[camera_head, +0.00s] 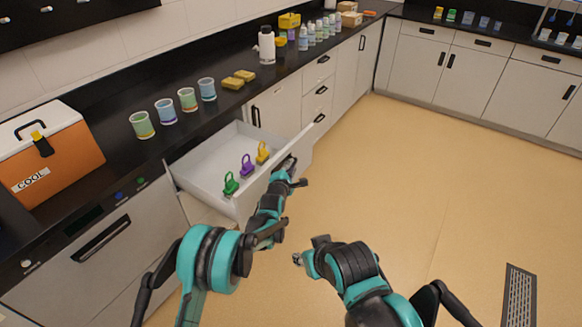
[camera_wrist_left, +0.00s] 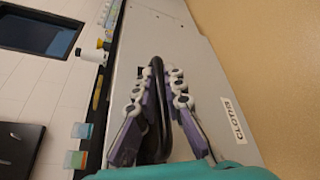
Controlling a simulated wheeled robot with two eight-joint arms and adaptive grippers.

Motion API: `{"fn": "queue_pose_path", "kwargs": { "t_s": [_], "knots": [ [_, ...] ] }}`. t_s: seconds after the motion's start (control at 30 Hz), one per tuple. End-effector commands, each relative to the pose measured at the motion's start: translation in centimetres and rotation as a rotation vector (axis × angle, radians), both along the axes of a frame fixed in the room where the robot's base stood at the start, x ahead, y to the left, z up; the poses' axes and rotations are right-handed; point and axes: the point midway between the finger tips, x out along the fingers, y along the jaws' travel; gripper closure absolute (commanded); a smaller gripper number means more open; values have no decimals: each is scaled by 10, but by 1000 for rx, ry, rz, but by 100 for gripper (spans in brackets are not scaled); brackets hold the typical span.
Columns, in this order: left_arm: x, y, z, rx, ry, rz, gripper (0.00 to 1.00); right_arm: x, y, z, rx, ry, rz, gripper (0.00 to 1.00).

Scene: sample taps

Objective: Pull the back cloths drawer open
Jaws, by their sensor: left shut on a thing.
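The cloths drawer (camera_head: 205,165) is pulled out from the counter in the head view, and its pale inside shows. In the wrist view its pale front (camera_wrist_left: 205,60) carries a CLOTHS label (camera_wrist_left: 237,119) and a dark bar handle (camera_wrist_left: 157,115). My left gripper (camera_head: 287,166) is at the drawer front; in the wrist view its fingers (camera_wrist_left: 163,85) are on both sides of the handle, shut on it. My right gripper (camera_head: 308,249) is apart from the drawer, over the floor; its finger opening is unclear.
Small green (camera_head: 231,184), purple (camera_head: 247,166) and yellow (camera_head: 263,153) items show at the drawer's near side. Several cups (camera_head: 166,111), yellow sponges (camera_head: 238,79) and an orange cooler (camera_head: 62,160) stand on the counter.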

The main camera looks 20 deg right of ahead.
Motion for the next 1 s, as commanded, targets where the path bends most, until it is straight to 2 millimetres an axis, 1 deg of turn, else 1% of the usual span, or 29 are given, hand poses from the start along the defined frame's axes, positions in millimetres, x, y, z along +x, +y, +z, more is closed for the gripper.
{"fn": "queue_pose_path", "kwargs": {
  "t_s": [0.07,0.1,0.13,0.4,0.53,0.67,0.8,1.0],
  "knots": [
    [0,0,0,0,0,0,100,0,0,0,0,0,0,60],
    [0,0,0,0,0,0,85,0,0,0,0,0,0,60],
    [0,0,0,0,0,0,81,0,0,0,0,0,0,60],
    [0,0,0,0,0,0,81,0,0,0,0,0,0,60],
    [-7,4,2,0,0,0,81,0,0,0,0,0,0,60],
    [-26,16,7,-1,1,0,81,0,0,0,0,0,0,60],
    [-52,33,14,0,0,0,81,0,0,0,0,0,0,60],
    [-83,53,22,1,-1,0,81,0,0,0,0,0,0,60]
  ]
}}
